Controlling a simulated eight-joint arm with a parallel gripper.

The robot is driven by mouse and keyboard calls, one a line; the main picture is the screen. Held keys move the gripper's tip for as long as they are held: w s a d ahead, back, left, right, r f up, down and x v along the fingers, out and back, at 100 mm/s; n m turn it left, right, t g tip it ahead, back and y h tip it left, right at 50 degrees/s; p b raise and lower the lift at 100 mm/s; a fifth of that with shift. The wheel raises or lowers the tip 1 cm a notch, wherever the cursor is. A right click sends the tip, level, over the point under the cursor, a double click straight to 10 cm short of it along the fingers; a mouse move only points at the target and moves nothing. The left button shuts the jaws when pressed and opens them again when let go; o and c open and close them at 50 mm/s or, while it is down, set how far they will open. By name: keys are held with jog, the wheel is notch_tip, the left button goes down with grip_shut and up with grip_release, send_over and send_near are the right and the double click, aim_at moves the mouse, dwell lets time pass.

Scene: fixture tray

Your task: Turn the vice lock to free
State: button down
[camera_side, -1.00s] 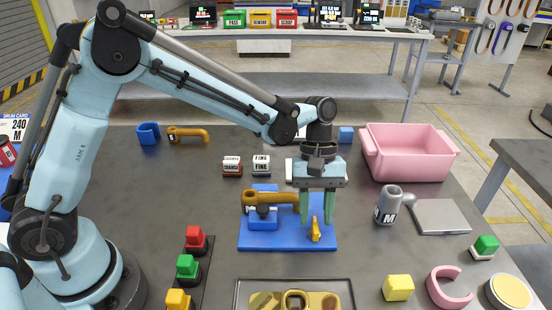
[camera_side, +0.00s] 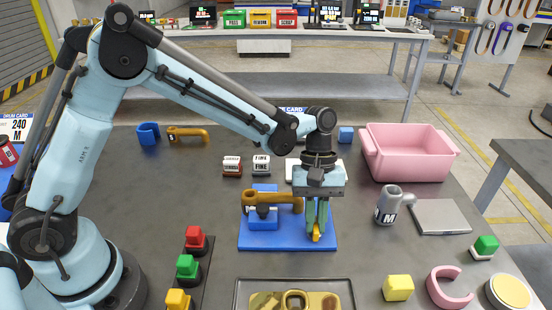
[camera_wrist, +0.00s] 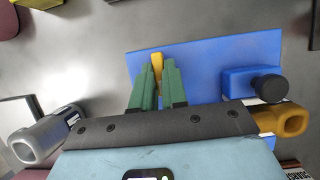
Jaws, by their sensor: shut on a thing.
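The vice is a blue base plate (camera_side: 270,243) with a blue block (camera_side: 263,221) and a dark knob. A brown-orange handled piece (camera_side: 262,197) lies across the block. The small yellow lock lever (camera_side: 316,236) stands near the plate's front right corner. My gripper (camera_side: 316,232) is down over the lever and shut on it, with green fingers on both sides. In the wrist view the lever (camera_wrist: 157,62) shows between the fingertips, at the edge of the blue plate (camera_wrist: 205,60). Any marks for the lock's positions cannot be made out.
A grey cup marked M (camera_side: 387,207) stands right of the vice, beside a grey plate (camera_side: 442,217). A pink bin (camera_side: 408,155) is behind. A tray (camera_side: 245,296) lies in front. Red, green and yellow buttons (camera_side: 187,266) stand front left.

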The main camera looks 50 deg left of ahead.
jog(key=shift+f, duration=0.1)
jog(key=m, duration=0.2)
jog(key=m+g+y, duration=0.1)
jog(key=m, duration=0.1)
jog(key=shift+w+d+m+y, duration=0.1)
jog(key=shift+d+m+y, duration=0.05)
jog(key=shift+m+y, duration=0.2)
jog(key=m+y, duration=0.1)
jog(key=m, duration=0.3)
jog(key=shift+d+m+y, duration=0.1)
jog(key=shift+m+y, duration=0.25)
jog(key=m, duration=0.2)
jog(key=m+y, duration=0.1)
jog(key=m, duration=0.1)
jog(key=shift+d+y, duration=0.15)
jog(key=shift+y, duration=0.15)
jog(key=shift+m+t+y, duration=0.5)
jog(key=shift+m+y, duration=0.1)
jog(key=shift+m, duration=1.6)
jog(key=c, duration=1.2)
grip_release()
jog(key=shift+o, duration=0.2)
jog(key=shift+d, duration=0.1)
